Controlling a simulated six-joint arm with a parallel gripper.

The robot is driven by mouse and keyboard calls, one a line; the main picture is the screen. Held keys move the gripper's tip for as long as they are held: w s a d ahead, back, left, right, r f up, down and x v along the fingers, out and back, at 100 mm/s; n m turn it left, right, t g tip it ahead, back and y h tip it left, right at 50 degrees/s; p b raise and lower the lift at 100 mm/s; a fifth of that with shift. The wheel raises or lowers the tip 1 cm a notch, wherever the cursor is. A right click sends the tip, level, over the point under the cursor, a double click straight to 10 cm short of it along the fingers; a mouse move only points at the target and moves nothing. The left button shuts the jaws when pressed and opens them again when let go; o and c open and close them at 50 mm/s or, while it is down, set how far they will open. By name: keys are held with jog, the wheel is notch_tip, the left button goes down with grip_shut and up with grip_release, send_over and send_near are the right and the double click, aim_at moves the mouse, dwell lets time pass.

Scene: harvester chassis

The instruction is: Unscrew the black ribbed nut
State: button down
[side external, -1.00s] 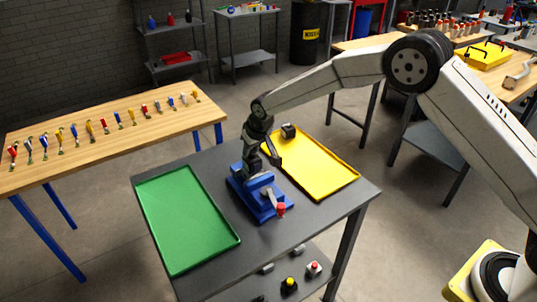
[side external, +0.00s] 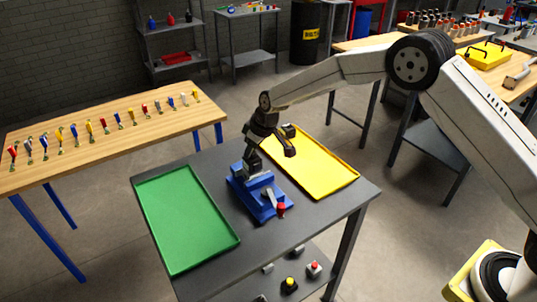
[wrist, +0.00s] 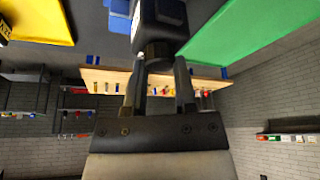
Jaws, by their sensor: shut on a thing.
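A blue vise (side external: 262,207) with a red-knobbed handle (side external: 281,207) stands on the grey table. A dark part (side external: 252,161) rises from its far end, and it also shows in the wrist view (wrist: 158,22). The black ribbed nut (wrist: 157,52) sits on the end of this part. My gripper (wrist: 160,68) has one finger on each side of the nut and is shut on it. In the side view my gripper (side external: 254,146) is above the vise, and the nut is too small and dark to make out between the fingers.
A green tray (side external: 186,262) lies left of the vise and looks empty. A yellow tray (side external: 325,180) lies to the right, with a small dark block (side external: 289,131) at its far end. A wooden bench (side external: 50,165) with several small coloured tools stands behind at left.

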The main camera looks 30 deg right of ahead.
jog(key=shift+n, duration=0.5)
jog(key=shift+n+g+y, duration=0.6)
jog(key=shift+n, duration=1.7)
jog(key=shift+n+g, duration=0.3)
jog(key=shift+n+g+y, duration=0.3)
jog(key=shift+n+y, duration=0.1)
jog(key=shift+n, duration=0.6)
jog(key=shift+n+g, duration=0.5)
jog(key=shift+n, duration=0.8)
jog(key=shift+n+g, duration=0.3)
jog(key=shift+n, duration=0.4)
jog(key=shift+n+g, duration=0.7)
jog(key=shift+n, duration=1.1)
